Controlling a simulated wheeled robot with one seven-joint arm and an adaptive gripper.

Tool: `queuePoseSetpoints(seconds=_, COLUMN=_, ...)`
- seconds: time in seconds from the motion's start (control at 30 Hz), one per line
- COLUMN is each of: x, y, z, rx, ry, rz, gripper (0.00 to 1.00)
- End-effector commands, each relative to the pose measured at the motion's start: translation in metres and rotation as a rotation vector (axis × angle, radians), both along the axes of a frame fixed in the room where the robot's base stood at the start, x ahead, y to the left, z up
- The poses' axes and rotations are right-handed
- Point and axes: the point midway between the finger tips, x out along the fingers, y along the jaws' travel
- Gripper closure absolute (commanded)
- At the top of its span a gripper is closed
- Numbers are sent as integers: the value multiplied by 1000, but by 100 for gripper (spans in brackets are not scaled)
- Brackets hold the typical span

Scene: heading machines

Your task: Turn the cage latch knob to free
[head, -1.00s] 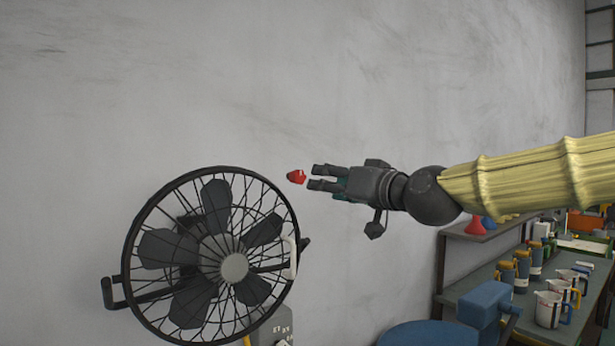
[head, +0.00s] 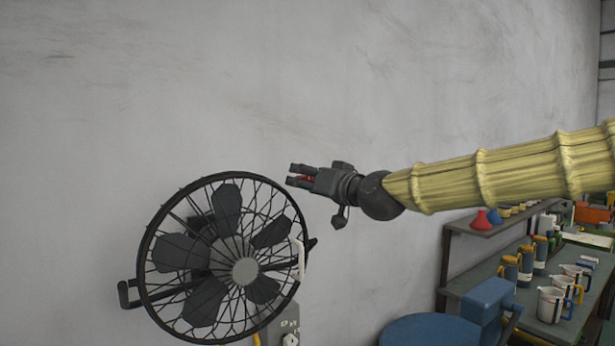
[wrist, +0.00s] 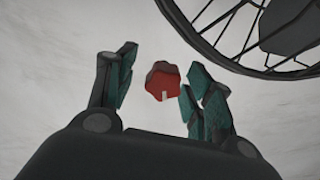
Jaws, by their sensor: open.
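The red lobed latch knob (wrist: 162,82) shows in the wrist view between my two open fingers, with a small pale mark on its lower edge. I see clear gaps between it and both fingers. In the head view only a sliver of red knob (head: 308,179) shows between the fingers of my gripper (head: 291,174); the rest is hidden. My gripper is open and points left, just above the right side of the black fan cage (head: 187,195). In the wrist view my gripper (wrist: 162,63) has its teal pads either side of the knob.
The fan has a pale handle (head: 300,260) on its cage's right side. The grey wall (head: 120,90) is close behind. A grey outlet box (head: 287,328) is below the fan. A blue round object (head: 430,330) and a bench with several mugs stand at lower right.

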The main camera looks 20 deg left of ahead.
Motion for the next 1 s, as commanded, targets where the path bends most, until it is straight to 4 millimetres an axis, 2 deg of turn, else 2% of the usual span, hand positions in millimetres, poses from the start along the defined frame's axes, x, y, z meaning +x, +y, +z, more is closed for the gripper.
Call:
queuePoseSetpoints(seconds=0.23, x=0, y=1, z=0, rx=0, ry=0, rz=0, gripper=48)
queuePoseSetpoints(seconds=0.27, x=0, y=1, z=0, rx=0, ry=0, rz=0, gripper=51)
queuePoseSetpoints(seconds=0.5, x=0, y=1, z=0, rx=0, ry=0, rz=0, gripper=95)
queuePoseSetpoints(seconds=0.77, x=0, y=0, z=-1, rx=9, ry=11, rz=0, gripper=96)
queuePoseSetpoints(seconds=1.0, x=1, y=0, z=-3, rx=70, ry=89, rz=0, gripper=96)
